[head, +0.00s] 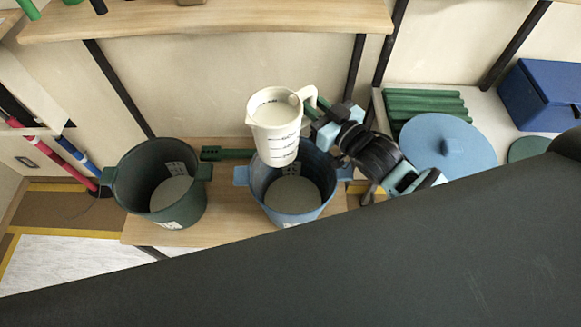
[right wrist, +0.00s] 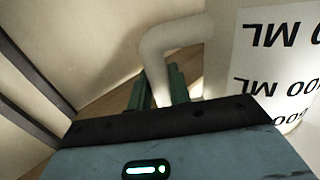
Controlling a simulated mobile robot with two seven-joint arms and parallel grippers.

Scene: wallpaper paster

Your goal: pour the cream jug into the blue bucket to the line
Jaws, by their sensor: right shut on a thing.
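The cream jug (head: 275,138) is upright above the blue bucket (head: 268,182), over its back part. It has a spout at its left, dark measure marks on its side, and pale contents inside. My right gripper (head: 318,112) is shut on the jug's handle at its right. In the right wrist view the handle (right wrist: 175,45) and the jug's printed side (right wrist: 275,50) show close up. The blue bucket stands on a wooden bench and has a grey surface inside; a pale label with marks shows on its inner wall. My left gripper is not in view.
A dark green bucket (head: 155,205) stands left of the blue one on the wooden bench (head: 225,222). A wooden shelf (head: 210,22) runs above. A round blue lid (head: 448,143), green slats (head: 425,104) and a blue box (head: 545,95) lie at the right.

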